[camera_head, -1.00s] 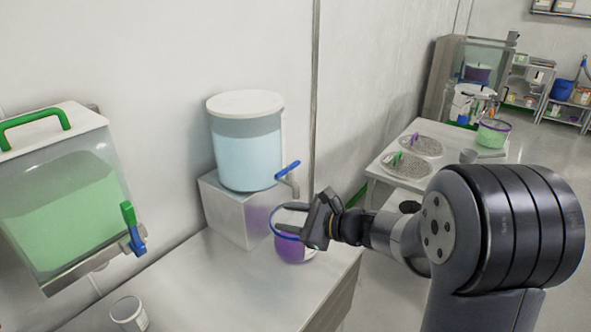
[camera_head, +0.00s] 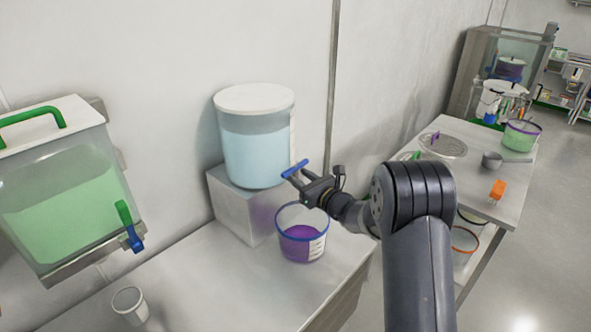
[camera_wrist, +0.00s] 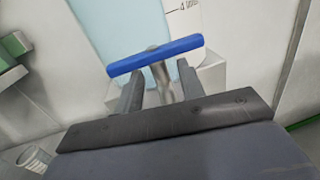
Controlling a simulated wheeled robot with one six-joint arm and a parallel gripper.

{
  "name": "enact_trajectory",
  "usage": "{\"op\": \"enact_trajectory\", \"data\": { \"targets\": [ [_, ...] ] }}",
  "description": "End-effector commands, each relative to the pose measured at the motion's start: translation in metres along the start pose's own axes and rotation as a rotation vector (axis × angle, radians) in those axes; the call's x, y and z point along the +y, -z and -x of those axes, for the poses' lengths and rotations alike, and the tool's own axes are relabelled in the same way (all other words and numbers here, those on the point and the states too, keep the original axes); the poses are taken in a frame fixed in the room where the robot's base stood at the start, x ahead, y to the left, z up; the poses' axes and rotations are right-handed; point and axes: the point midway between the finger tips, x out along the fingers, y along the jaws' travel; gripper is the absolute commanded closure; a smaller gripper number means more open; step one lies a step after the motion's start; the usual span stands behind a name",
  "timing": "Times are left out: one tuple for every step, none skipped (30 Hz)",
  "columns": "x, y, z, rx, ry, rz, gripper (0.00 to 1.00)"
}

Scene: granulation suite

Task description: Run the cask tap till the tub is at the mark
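The cask (camera_head: 252,145) is a clear round vessel with a white lid and pale blue liquid, standing on a metal block. Its tap has a blue bar handle (camera_head: 294,169), which also shows large in the wrist view (camera_wrist: 156,55). The clear tub (camera_head: 287,218) with a blue rim stands on the bench below the tap, purple in its lower part, with a white label at its right. Its mark cannot be made out. My gripper (camera_head: 304,184) is at the tap; in the wrist view its fingers (camera_wrist: 161,90) are apart, with the handle just beyond their tips and the grey tap body between them.
A wall tank (camera_head: 65,205) with green liquid and a blue-and-green tap hangs at left. A small white cup (camera_head: 130,303) stands on the bench below it.

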Motion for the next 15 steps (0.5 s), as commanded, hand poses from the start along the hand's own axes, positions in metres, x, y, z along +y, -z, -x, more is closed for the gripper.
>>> {"op": "enact_trajectory", "data": {
  "targets": [
    [0.001,-0.002,-0.008,0.000,-0.001,0.000,0.62],
    [0.000,-0.001,-0.011,0.001,-0.001,0.000,0.62],
    [0.000,-0.002,-0.015,0.000,-0.001,0.000,0.62],
    [0.000,-0.001,-0.018,0.000,-0.001,0.000,0.62],
    [0.000,-0.001,-0.020,0.000,-0.001,0.000,0.62],
    [0.000,-0.001,-0.023,0.000,-0.001,0.000,0.62],
    [0.000,0.000,-0.024,0.001,-0.001,0.000,0.62],
    [0.000,0.000,-0.025,0.001,-0.001,0.000,0.62],
    [0.000,0.000,-0.026,0.001,0.000,0.000,0.62],
    [0.000,0.000,-0.027,0.001,0.000,0.000,0.62],
    [0.000,0.000,-0.028,0.001,0.000,0.000,0.62],
    [0.000,0.000,-0.028,0.001,0.000,0.000,0.62],
    [0.000,0.000,-0.028,0.001,0.000,0.000,0.62],
    [0.000,0.000,-0.028,0.001,0.000,0.000,0.62],
    [0.000,0.000,-0.028,0.001,0.000,0.000,0.62]
  ]
}}
